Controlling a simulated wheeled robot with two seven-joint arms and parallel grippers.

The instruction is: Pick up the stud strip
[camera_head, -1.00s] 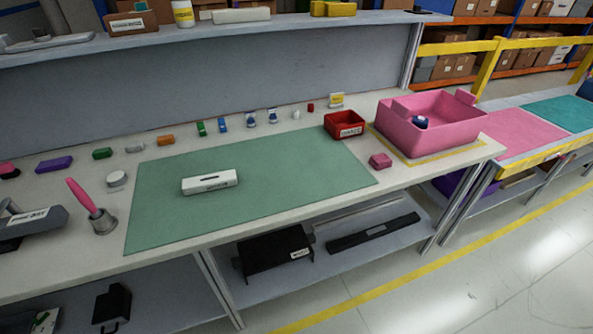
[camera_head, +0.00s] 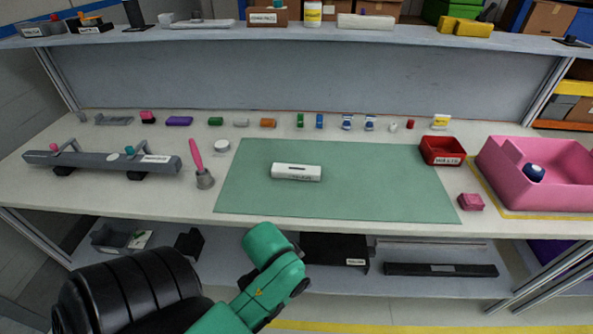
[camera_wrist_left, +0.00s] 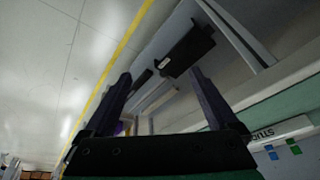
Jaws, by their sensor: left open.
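A white block, which I take to be the stud strip (camera_head: 297,172), lies flat on the green mat (camera_head: 385,192) on the bench. It has a dark slot on top and a label on its front. In the left wrist view a white block with lettering that begins "STUD" (camera_wrist_left: 282,133) shows at the right edge, partly cut off. My left gripper (camera_wrist_left: 160,73) is open and empty, its two fingers spread below bench height and apart from the block. In the head view my left arm is in front of the bench, its fingers hidden or unclear. My right gripper is not in view.
A red bin (camera_head: 442,151), a pink block (camera_head: 470,202) and a pink tub (camera_head: 535,170) stand to the right. A pink-handled tool (camera_head: 203,178) and a long grey bar (camera_head: 100,162) are to the left. Several small parts line the back. A lower shelf holds black items.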

